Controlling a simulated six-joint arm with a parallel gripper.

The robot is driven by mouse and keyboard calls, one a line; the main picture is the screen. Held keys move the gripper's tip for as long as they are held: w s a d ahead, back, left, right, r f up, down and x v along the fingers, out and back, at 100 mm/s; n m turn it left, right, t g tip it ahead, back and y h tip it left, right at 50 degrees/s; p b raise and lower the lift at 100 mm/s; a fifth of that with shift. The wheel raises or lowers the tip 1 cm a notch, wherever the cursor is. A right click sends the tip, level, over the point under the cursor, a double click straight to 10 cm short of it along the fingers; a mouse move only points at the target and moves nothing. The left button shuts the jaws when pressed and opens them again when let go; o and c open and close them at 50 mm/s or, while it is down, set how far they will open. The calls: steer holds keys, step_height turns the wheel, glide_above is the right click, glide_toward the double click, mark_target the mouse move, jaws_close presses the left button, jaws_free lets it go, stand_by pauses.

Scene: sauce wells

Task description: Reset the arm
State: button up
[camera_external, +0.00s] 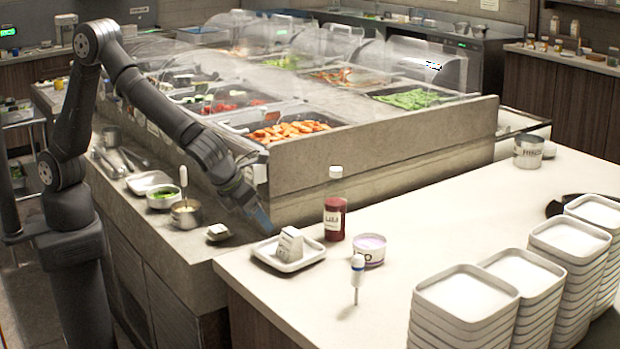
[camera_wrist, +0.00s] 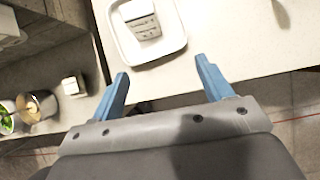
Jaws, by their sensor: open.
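My gripper (camera_wrist: 162,80) has two blue fingers spread apart with nothing between them in the wrist view. In the external view my gripper (camera_external: 262,215) is above the counter edge, left of a square white plate (camera_external: 300,262). A small white box (camera_external: 290,244) with print stands on that plate. The plate (camera_wrist: 177,48) and the box (camera_wrist: 140,18) also show just beyond the fingertips in the wrist view. My arm reaches out from the left, bent at the elbow.
Stacked square plates (camera_external: 467,296) fill the right front. The food bar's stone wall (camera_external: 380,150) rises behind. Small pots (camera_external: 186,214) stand on the left ledge.

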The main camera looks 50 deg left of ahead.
steer(key=shift+m+g, duration=0.4)
steer(key=shift+g, duration=0.5)
steer(key=w+a+f, duration=0.1)
steer(key=w+f, duration=0.1)
steer(key=w+a+f, duration=0.1)
steer(key=w+f, duration=0.1)
steer(key=w, duration=0.1)
steer(key=w+a+f, duration=0.1)
steer(key=w+f, duration=0.1)
steer(key=w, duration=0.1)
steer(key=shift+a, duration=0.35)
